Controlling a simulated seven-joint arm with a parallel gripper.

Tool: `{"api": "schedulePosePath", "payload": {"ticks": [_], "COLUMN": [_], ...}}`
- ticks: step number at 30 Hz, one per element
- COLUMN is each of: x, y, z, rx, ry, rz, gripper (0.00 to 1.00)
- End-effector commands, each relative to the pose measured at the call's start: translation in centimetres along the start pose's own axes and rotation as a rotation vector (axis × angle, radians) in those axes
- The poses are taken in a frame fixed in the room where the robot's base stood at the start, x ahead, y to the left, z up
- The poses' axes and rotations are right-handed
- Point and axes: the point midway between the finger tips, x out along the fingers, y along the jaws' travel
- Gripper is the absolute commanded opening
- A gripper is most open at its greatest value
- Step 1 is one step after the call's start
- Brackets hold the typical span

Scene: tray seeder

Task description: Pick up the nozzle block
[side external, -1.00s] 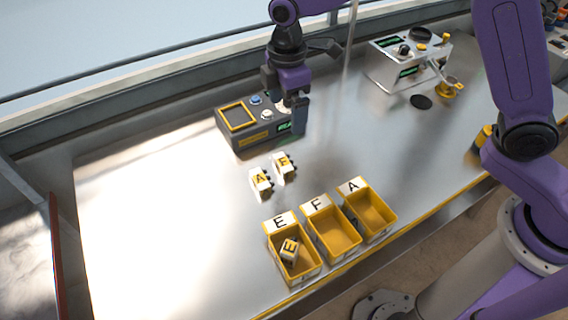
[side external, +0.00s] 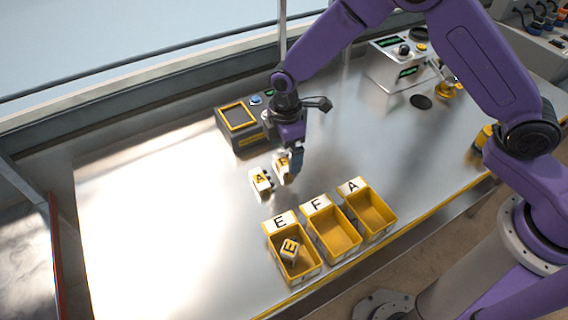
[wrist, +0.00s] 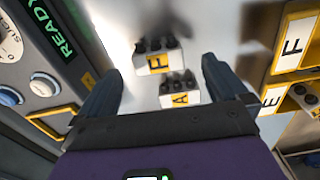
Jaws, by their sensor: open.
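Two white nozzle blocks with yellow letter labels and dark nozzles stand side by side on the metal bench. The A block (side external: 260,180) is on the left and the F block (side external: 281,168) is beside it on the right, partly hidden by my gripper (side external: 292,163). In the wrist view the F block (wrist: 156,61) and the A block (wrist: 180,97) both lie between the lines of my open fingers (wrist: 160,85). My gripper is empty, above and close to the F block. A third block, marked E (side external: 289,250), lies tilted in the E bin.
Three yellow bins stand near the front edge: the E bin (side external: 311,276), the F bin (side external: 353,241) and the A bin (side external: 390,216). A dark console (side external: 230,137) with a screen stands behind the blocks. A white machine (side external: 385,74) stands at the back right. The bench's left side is clear.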

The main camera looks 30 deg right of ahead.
Motion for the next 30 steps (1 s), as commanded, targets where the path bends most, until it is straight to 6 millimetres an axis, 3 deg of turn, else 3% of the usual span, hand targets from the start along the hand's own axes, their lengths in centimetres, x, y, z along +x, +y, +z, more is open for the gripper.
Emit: {"api": "schedulePosePath", "payload": {"ticks": [9, 17, 18, 24, 30], "x": [3.8, 4.0, 4.0, 4.0, 4.0], "y": [0.3, 0.3, 0.3, 0.3, 0.3], "z": [-0.2, -0.2, -0.2, -0.2, -0.2], "rx": [-0.001, -0.001, -0.001, -0.001, 0.000], "ry": [-0.002, 0.000, 0.000, 0.000, 0.000], "rz": [-0.002, 0.000, 0.000, 0.000, 0.000], "gripper": [1.00, 1.00, 0.97, 0.35, 0.35]}}
